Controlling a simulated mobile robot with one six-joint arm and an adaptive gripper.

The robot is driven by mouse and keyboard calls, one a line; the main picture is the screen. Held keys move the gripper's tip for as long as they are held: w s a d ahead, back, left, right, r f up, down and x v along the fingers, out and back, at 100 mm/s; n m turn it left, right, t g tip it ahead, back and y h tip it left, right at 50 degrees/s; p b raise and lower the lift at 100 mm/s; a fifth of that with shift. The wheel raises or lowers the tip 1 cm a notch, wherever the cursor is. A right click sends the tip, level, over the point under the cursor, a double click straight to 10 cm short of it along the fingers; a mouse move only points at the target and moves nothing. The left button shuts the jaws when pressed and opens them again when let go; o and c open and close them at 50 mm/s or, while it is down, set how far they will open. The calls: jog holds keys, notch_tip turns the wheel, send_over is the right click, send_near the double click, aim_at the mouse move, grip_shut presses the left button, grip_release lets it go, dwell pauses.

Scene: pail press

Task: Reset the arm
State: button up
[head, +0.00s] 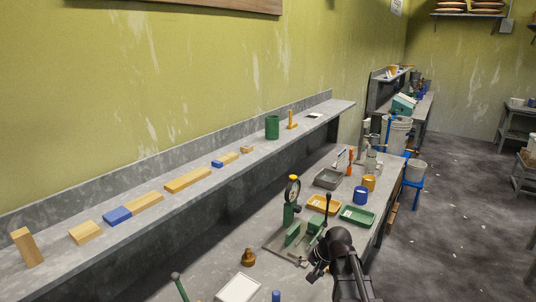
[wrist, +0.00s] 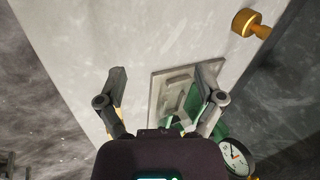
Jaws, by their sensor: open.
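My gripper (wrist: 164,85) is open and empty in the wrist view, its two fingers spread apart. Below it and between the fingers is the grey base plate (wrist: 160,100) of a green press. The press's round dial gauge (wrist: 238,157) is at lower right. In the head view my dark arm reaches in from the bottom, and my gripper (head: 318,268) is just right of and in front of the green press (head: 291,220); its fingertips are hard to make out there.
A brass knob-shaped piece (head: 248,258) stands left of the press. A yellow tray (head: 322,204), green tray (head: 357,216), grey tray (head: 328,178) and blue mug (head: 361,195) stand behind. A raised shelf (head: 225,177) holds wood and blue blocks. Floor at right is open.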

jog(key=s+n+g+h, duration=0.1)
jog(key=s, duration=0.3)
jog(key=s+d+f+n+g+h, duration=0.1)
jog(key=s+n+h, duration=0.1)
jog(key=s, duration=0.2)
jog(key=s+d+f+n+h, duration=0.1)
jog(key=s+n, duration=0.1)
jog(key=s, duration=0.2)
jog(key=shift+s+d+g, duration=0.2)
jog(key=shift+g, duration=0.2)
dwell(0.3)
